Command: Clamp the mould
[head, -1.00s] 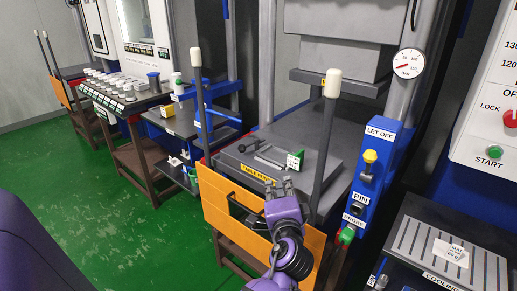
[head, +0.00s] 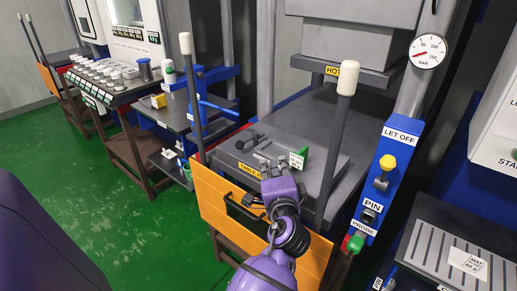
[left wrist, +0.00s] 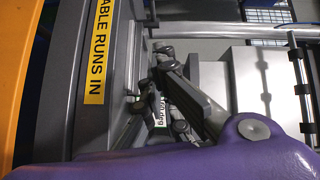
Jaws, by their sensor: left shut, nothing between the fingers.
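A grey press table (head: 325,115) stands behind an orange front panel, with a yellow "TABLE RUNS IN" label (left wrist: 96,50) on its edge. Small dark metal parts with a round black knob (head: 240,144) lie on the table, beside a white tag with a green edge (head: 298,160). I cannot tell which part is the mould or its clamp. My left gripper (head: 268,163) is shut and empty at the table's front edge, close to the tag and partly hiding the small parts. It also shows in the left wrist view (left wrist: 165,60). My right gripper is out of view.
Two upright posts with cream knobs (head: 347,82) flank the table. The orange panel (head: 215,205) has a dark handle. A blue control post (head: 385,190) stands right, with a gauge (head: 428,50) above. A cooling rack (head: 450,250) is at lower right. Green floor is free at left.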

